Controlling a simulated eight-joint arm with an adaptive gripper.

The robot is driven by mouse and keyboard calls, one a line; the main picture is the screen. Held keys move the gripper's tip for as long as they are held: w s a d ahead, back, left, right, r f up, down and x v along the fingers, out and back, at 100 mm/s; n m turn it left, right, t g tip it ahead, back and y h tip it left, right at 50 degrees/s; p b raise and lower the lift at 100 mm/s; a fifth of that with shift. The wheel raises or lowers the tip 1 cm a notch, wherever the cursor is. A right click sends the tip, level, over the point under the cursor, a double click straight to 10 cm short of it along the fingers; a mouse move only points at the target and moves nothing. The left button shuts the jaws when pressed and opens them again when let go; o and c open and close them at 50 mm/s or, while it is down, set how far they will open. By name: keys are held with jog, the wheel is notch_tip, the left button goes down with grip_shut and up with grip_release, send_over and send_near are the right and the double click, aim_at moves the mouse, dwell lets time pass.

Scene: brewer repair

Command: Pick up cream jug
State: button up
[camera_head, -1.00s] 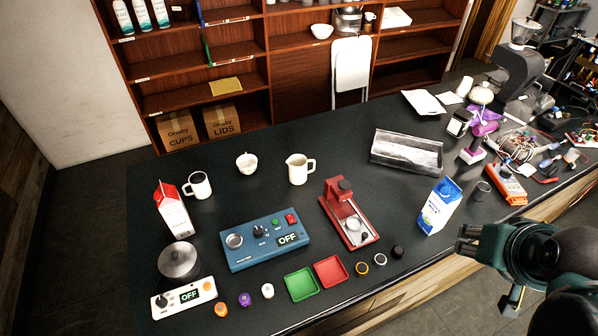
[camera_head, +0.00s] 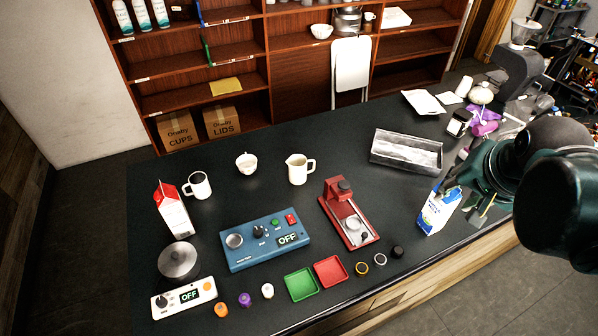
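A white jug with a handle on its right and a spout on its left, likely the cream jug (camera_head: 298,171), stands upright on the dark table, left of the picture's middle and behind the red press. My gripper (camera_head: 466,200) is at the right, by the blue-and-white carton (camera_head: 437,213), and partly overlaps it in the picture. It is well apart from the jug. I see no object held, but my arm hides much of the gripper, and its opening is unclear.
A white cup (camera_head: 246,163) and a white mug (camera_head: 198,185) stand left of the jug. The red press (camera_head: 345,212) and the blue OFF box (camera_head: 262,240) are in front. The table around the jug is clear.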

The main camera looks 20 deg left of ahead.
aim_at(301, 170)
jog(key=w+a+f+m+g, duration=0.2)
jog(key=w+a+f+m, duration=0.15)
jog(key=w+a, duration=0.65)
jog(key=w+a+f+m+g, duration=0.15)
jog(key=w+a+m, duration=0.25)
jog(key=w+a, duration=0.6)
jog(key=w+a+f+m+g, duration=0.1)
jog(key=w+a+f+m, duration=0.2)
jog(key=a+f, duration=0.6)
jog(key=w+a+f+m+g, duration=0.1)
jog(key=w+a+f+m, duration=0.2)
jog(key=a+f, duration=0.7)
jog(key=shift+w+a+m+h, duration=0.35)
jog(key=shift+w+a, duration=0.25)
jog(key=shift+a, duration=1)
jog(key=shift+f, duration=0.1)
jog(key=shift+f, duration=1.25)
jog(key=shift+a+f+p, duration=0.1)
jog(key=shift+f+p, duration=0.5)
jog(key=shift+f, duration=2)
